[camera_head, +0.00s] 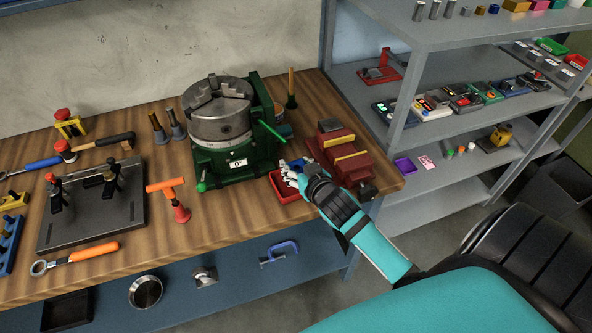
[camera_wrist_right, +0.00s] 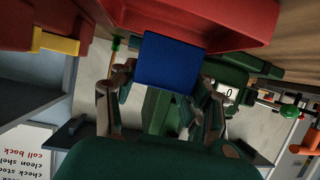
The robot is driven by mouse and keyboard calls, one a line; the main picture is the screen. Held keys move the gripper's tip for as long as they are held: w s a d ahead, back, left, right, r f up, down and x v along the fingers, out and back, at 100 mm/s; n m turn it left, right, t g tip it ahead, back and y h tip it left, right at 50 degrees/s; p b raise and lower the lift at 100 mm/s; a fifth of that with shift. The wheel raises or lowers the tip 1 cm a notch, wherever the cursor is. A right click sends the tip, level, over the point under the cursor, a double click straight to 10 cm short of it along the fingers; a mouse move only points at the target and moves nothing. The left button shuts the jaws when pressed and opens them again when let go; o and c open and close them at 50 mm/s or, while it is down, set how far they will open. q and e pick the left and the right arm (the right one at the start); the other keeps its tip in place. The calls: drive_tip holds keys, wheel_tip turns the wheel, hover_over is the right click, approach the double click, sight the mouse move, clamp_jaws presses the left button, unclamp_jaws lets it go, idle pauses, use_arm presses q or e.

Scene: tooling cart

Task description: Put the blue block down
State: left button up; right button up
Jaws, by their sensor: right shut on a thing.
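The blue block (camera_wrist_right: 168,62) sits between the fingers of my right gripper (camera_wrist_right: 164,88) in the right wrist view. In the head view my right gripper (camera_head: 291,170) is at the red tray (camera_head: 288,196), between the green chuck fixture and the red vise. Only a small patch of blue shows there, mostly hidden by the gripper. In the wrist view the red tray (camera_wrist_right: 235,22) is close to the block; whether they touch I cannot tell. My left gripper is not in view.
The red vise with yellow jaws (camera_head: 341,152) stands just right of the gripper. The green fixture with its metal chuck (camera_head: 221,122) stands to the left, its green handle reaching toward the gripper. Grey shelves (camera_head: 440,130) stand beyond the bench's right end. Bare wood lies in front of the fixture.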

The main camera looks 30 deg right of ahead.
drive_tip(key=shift+w+d, duration=0.1)
drive_tip(key=shift+w, duration=0.2)
drive_tip(key=shift+f, duration=0.4)
wheel_tip(320, 180, down, 2)
drive_tip(key=shift+f+p, duration=0.1)
drive_tip(key=shift+p, duration=0.2)
drive_tip(key=shift+f, duration=0.45)
drive_tip(key=o, duration=1.1)
drive_tip(key=shift+o, duration=1.3)
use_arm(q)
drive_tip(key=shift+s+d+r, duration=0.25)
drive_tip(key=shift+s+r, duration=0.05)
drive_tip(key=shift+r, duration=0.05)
